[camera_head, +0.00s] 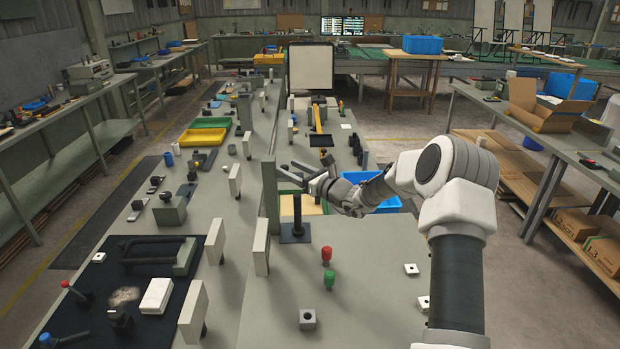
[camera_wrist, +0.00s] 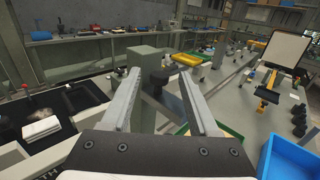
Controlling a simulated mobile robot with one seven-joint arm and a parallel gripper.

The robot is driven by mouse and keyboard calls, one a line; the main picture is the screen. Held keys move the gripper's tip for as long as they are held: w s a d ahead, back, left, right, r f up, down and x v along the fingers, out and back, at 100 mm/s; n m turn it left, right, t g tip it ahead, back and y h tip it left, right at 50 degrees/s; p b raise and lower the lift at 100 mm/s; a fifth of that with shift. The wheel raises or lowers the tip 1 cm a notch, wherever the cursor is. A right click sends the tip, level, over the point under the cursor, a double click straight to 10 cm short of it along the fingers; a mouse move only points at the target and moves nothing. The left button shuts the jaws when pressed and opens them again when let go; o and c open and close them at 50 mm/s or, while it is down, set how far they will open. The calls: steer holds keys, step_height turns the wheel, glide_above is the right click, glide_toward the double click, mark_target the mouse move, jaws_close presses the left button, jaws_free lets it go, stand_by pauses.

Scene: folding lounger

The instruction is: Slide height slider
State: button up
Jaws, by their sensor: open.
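A grey-green upright post (camera_head: 269,195) stands on the bench in the head view. It also shows in the wrist view (camera_wrist: 143,58), just beyond the fingertips. A black knob (camera_wrist: 155,80) sits at the post, in line with the gap between my fingers. I take it for the height slider's handle. My gripper (camera_head: 291,173) is open and empty, right of the post and close to it. In the wrist view the gripper (camera_wrist: 157,76) has one finger on each side of the knob. I cannot tell whether either touches it.
A dark rod on a base (camera_head: 297,216) stands below my gripper. A red button (camera_head: 327,253) and a green button (camera_head: 329,278) stand nearer on the bench. Pale upright plates (camera_head: 261,248) line the bench's left part. A blue bin (camera_wrist: 290,158) is at right.

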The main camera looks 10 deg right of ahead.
steer(key=b+v, duration=0.3)
steer(key=v, duration=1.4)
steer(key=shift+a, duration=0.1)
